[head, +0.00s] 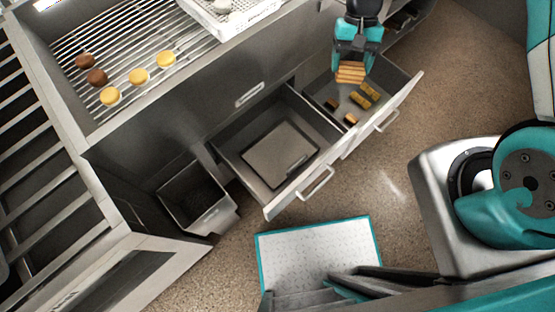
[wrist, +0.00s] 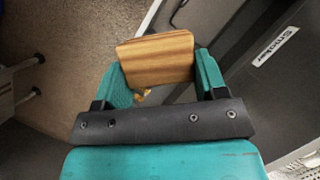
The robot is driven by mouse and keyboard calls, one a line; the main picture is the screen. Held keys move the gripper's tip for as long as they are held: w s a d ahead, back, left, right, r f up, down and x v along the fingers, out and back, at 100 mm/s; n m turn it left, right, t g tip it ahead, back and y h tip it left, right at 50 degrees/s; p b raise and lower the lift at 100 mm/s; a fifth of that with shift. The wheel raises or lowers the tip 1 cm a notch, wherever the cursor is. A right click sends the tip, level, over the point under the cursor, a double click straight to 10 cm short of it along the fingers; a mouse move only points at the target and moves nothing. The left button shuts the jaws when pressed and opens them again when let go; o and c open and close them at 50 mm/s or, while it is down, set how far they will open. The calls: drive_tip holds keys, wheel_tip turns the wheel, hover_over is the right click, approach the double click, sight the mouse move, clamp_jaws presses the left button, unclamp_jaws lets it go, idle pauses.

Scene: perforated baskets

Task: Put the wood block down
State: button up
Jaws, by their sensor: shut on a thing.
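My gripper (head: 351,68) is shut on a light wood block (head: 350,74) with darker stripes. It holds the block above the open right drawer (head: 391,107). In the wrist view the wood block (wrist: 157,60) sits between the two teal fingers (wrist: 162,78), its flat striped face towards the camera. Inside the right drawer lie several small yellow and brown blocks (head: 361,100), apart from the held block. The wrist view shows only a small yellowish bit below the block; the block and gripper hide most of the drawer there.
An open middle drawer (head: 316,179) holds a flat grey panel (head: 281,156). A grill (head: 120,58) carries several brown and yellow round pieces. A white perforated basket (head: 232,18) stands at the top. A small open bin (head: 197,198) and a teal-edged white board (head: 316,255) are lower down.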

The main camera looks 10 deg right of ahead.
drive_tip(key=a+f+m+y+b, duration=0.1)
drive_tip(key=a+f+m+b, duration=0.1)
drive_tip(key=a+f+b, duration=0.5)
drive_tip(key=a+f+m+y+b, duration=0.15)
drive_tip(key=a+f+b, duration=0.25)
drive_tip(key=f+b, duration=0.5)
drive_tip(key=m+t+b, duration=0.2)
drive_tip(key=m+b, duration=0.3)
drive_tip(key=b, duration=1.1)
hover_over(270, 162)
drive_tip(key=d, duration=0.1)
wheel_tip(270, 162, down, 9)
drive_tip(key=f+b, duration=0.2)
drive_tip(key=f, duration=0.4)
drive_tip(key=f+b, duration=0.2)
drive_tip(key=f, duration=0.5)
drive_tip(key=f+b, duration=0.2)
drive_tip(key=f, duration=0.4)
drive_tip(key=shift+w+d+f, duration=0.15)
drive_tip(key=shift+w+f, duration=0.2)
drive_tip(key=shift+w, duration=0.05)
drive_tip(key=o, duration=0.9)
drive_tip(key=shift+o, duration=0.2)
